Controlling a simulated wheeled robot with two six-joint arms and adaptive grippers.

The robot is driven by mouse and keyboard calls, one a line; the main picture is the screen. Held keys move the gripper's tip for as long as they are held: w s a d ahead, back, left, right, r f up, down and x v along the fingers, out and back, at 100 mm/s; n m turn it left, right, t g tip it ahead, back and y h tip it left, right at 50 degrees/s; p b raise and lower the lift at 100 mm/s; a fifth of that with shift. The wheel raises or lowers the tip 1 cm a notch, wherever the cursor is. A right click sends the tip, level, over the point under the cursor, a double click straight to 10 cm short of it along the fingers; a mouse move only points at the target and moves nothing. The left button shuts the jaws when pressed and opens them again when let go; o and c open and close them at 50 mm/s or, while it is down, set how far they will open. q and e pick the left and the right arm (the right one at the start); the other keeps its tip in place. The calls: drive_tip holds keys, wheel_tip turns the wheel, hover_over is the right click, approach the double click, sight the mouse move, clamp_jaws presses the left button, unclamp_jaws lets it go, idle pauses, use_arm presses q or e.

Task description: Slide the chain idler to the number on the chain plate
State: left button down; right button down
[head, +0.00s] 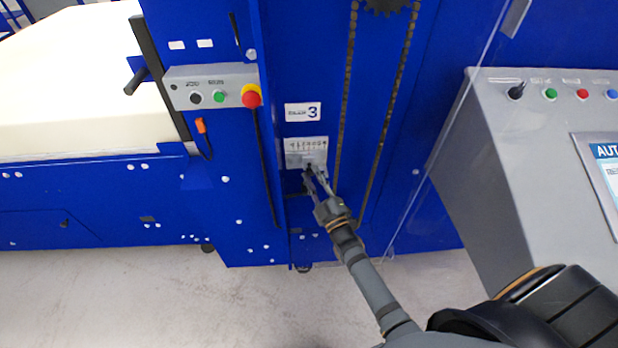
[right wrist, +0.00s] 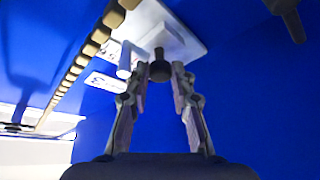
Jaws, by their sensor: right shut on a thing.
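The chain plate (head: 302,111) is a white label on the blue machine and shows the number 3. Below it sits a light scale plate (head: 306,146) with a row of small marks. My right gripper (head: 310,172) is at the lower edge of this scale plate. In the right wrist view, my right gripper (right wrist: 160,80) is shut on a dark round knob, the chain idler (right wrist: 160,68), which stands out from a pale plate (right wrist: 165,30). In the head view the gripper mostly hides the knob, and I cannot read which mark it is at. My left gripper is not in view.
A chain (head: 345,90) runs down the blue panel beside the plates, under a dark sprocket (head: 385,5). A control box (head: 210,87) with a red stop button is at left. A grey console (head: 500,140) stands at right. A foam block (head: 70,80) lies at far left.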

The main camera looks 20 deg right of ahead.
drive_tip(key=c, duration=1.4)
unclamp_jaws()
drive_tip(key=v, duration=1.2)
drive_tip(key=shift+s, duration=0.1)
